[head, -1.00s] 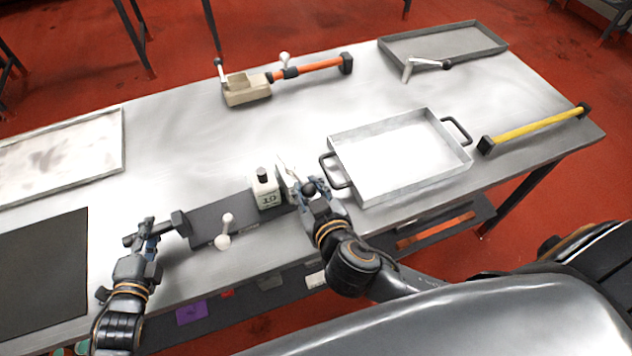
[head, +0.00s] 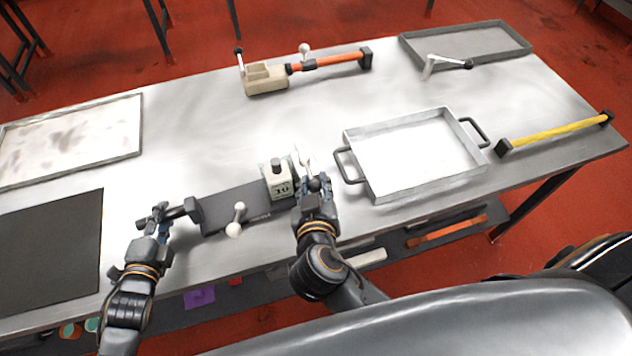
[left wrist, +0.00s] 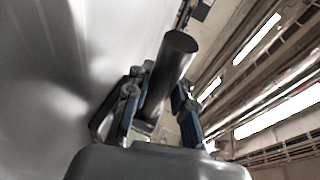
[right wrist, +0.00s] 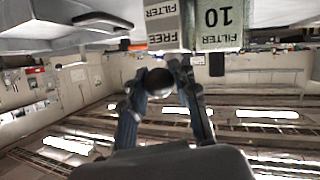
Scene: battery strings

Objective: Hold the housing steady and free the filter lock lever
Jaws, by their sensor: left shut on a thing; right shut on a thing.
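The housing is a dark grey base (head: 232,206) on the table with a cream block (head: 279,182) marked 10 on it. A dark round handle (left wrist: 172,65) sticks out at the housing's left end. My left gripper (head: 158,217) is shut on this handle. A pale lever (head: 298,160) stands at the housing's right end, with a dark ball knob (right wrist: 160,82). My right gripper (head: 314,187) is shut on the knob and hides part of the lever. In the right wrist view, labels (right wrist: 162,25) above the knob read FREE, FILTER and 10.
A white-headed small lever (head: 237,220) stands at the base's front edge. An empty metal tray (head: 371,190) with dark handles lies close right of my right gripper. A yellow bar (head: 555,132), a cream block with an orange handle (head: 330,61) and a dark mat (head: 50,250) lie farther off.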

